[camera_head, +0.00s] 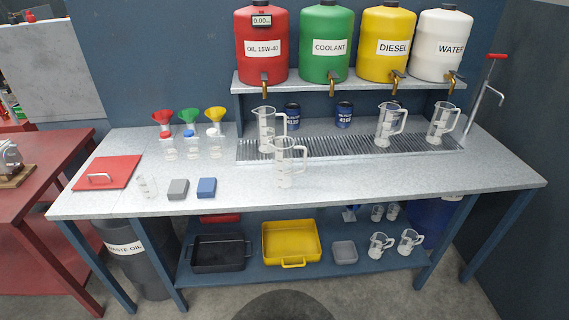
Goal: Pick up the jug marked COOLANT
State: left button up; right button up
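The word COOLANT is readable only on the green container (327,30), which stands on the raised shelf and has a tap. Several clear handled jugs are on the grey bench: a tall one (265,130) at the left end of the drain grate, one (285,165) in front of it, one (386,125) on the grate's right part, and one (437,125) at its right end. Two smaller clear jugs (378,245) (408,242) stand on the lower shelf. I cannot read any marking on these jugs. Neither of my grippers shows.
Red oil (262,28), yellow diesel (386,25) and white water (437,30) containers flank the green one. Funnels, clear bottles, a red plate (107,172) and small grey and blue blocks occupy the bench's left. The bench front right (430,185) is clear.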

aim_at(288, 163)
jog(key=i+l, duration=0.15)
jog(key=l, duration=0.2)
jog(key=i+l, duration=0.15)
jog(key=l, duration=0.2)
jog(key=i+l, duration=0.1)
jog(key=l, duration=0.25)
jog(key=i+l, duration=0.15)
jog(key=l, duration=0.2)
jog(key=i+l, duration=0.25)
jog(key=i+l+u, duration=0.15)
jog(key=i+l, duration=0.15)
jog(key=l, duration=0.2)
jog(key=i, duration=0.25)
